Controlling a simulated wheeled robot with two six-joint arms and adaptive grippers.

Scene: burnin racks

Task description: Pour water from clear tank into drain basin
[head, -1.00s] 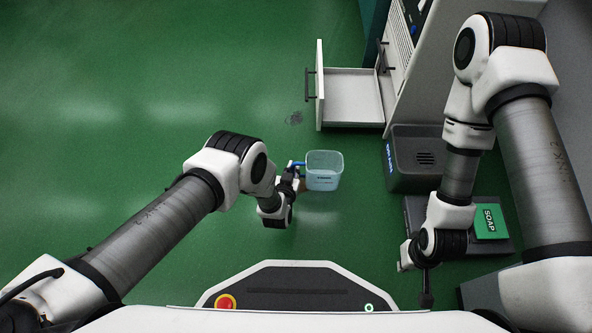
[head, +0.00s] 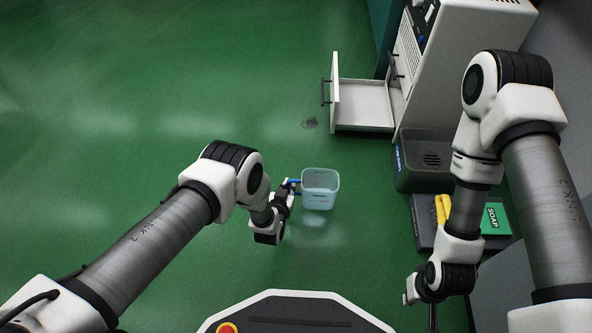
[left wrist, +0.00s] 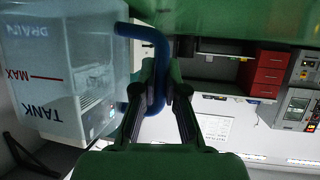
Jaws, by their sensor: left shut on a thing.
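The clear tank (head: 320,190) hangs upright above the green floor, left of the drain basin, in the head view. It also fills the left side of the left wrist view (left wrist: 60,75), with TANK and a red MAX line on its wall. My left gripper (head: 290,188) is shut on the tank's blue handle (left wrist: 158,65). The grey drain basin (head: 420,178), with a slotted grille, stands to the right against the cabinet, apart from the tank. My right gripper (head: 433,314) points down at the lower right; its fingers are too unclear to judge.
An open white drawer (head: 362,105) juts from the cabinet (head: 450,50) behind the basin. A dark tray (head: 425,240) holds a green SOAP box (head: 495,218) and a yellow thing (head: 442,208), partly behind my right arm. The floor left of the tank is clear.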

